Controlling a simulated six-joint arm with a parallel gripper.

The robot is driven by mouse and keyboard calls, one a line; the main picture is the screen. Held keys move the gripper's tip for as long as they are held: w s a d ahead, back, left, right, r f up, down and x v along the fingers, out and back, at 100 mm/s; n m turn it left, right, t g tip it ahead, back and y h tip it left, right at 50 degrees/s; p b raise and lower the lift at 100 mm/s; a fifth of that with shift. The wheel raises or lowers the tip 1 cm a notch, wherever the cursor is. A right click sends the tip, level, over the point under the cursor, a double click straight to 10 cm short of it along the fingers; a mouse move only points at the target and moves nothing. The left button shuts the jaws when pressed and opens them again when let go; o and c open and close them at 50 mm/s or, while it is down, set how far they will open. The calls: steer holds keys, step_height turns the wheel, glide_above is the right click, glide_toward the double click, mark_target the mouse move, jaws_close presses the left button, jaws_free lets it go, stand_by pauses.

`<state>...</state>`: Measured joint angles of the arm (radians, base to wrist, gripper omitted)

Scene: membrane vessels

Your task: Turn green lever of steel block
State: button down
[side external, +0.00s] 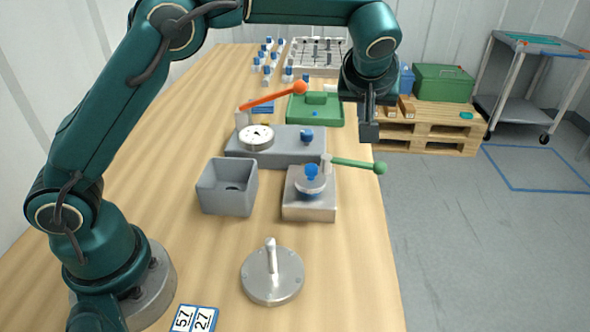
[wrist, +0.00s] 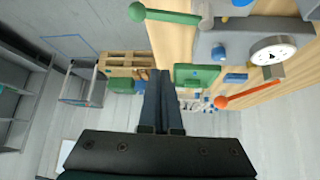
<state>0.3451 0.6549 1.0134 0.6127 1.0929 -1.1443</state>
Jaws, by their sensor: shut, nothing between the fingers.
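The steel block (side external: 309,210) stands on the wooden table near its right edge, with a blue knob (side external: 311,171) on top. Its green lever (side external: 355,164) points right in the side external view, its ball end reaching past the table edge. In the wrist view the green lever (wrist: 165,15) shows at the top, its ball at the left end. My gripper (side external: 369,138) hangs pointing down above and behind the lever's ball, apart from it. In the wrist view the fingers (wrist: 160,100) are together, with nothing between them.
A grey block with a dial (side external: 257,137) and an orange lever (side external: 272,97) stands behind the steel block. A grey open box (side external: 227,188) is to the left. A round steel lid (side external: 272,277) lies in front. A green tray (side external: 314,110) is farther back. Open floor lies right of the table.

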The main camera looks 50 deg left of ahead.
mark_target(353, 163)
steer(key=x, duration=0.3)
steer(key=d+f+x, duration=0.1)
steer(key=x, duration=0.2)
steer(key=s+x, duration=0.1)
steer(key=x, duration=0.3)
steer(key=shift+d+f, duration=0.1)
steer(key=shift+f, duration=0.2)
steer(key=shift+s+d, duration=0.45)
steer(key=shift+s, duration=0.25)
steer(key=shift+s+d, duration=0.45)
steer(key=shift+s, duration=0.3)
